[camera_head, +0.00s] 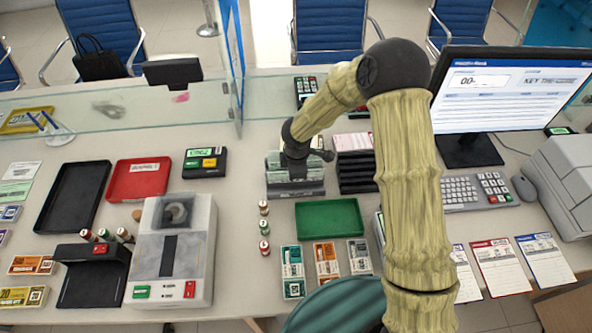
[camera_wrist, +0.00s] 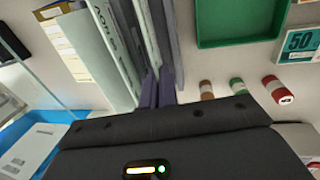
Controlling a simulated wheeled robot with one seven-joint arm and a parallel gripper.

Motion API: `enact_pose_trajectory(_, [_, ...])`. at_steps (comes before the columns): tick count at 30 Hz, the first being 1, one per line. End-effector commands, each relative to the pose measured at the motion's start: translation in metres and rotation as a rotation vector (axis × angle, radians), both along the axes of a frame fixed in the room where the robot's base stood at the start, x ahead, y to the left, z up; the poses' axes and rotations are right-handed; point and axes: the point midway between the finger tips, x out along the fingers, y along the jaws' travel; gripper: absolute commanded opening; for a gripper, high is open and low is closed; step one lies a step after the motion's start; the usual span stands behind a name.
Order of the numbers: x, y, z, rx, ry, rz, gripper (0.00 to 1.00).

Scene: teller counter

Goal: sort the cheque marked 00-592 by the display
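My gripper (camera_head: 297,168) is low over a grey rack (camera_head: 296,188) of upright slips at the middle of the counter. In the wrist view its two fingertips (camera_wrist: 157,88) are close together beside upright pale slips (camera_wrist: 105,45); whether a thin slip is between them I cannot tell. No number 00-592 is readable on any slip. The display (camera_head: 515,90) at the right shows a slip beginning "00-" and a line starting "KEY"; the rest is blurred.
Stacked black trays (camera_head: 356,178) stand right of the rack. A red tray (camera_head: 138,179), a black tray (camera_head: 72,195) and a grey machine (camera_head: 172,250) are at left.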

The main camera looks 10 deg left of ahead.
Motion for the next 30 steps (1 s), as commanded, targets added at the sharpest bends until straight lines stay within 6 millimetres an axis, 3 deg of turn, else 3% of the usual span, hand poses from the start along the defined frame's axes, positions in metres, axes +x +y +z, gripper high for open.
enact_pose_trajectory(30, [0.0, 0.0, -0.043, 0.001, 0.0, -0.001, 0.0])
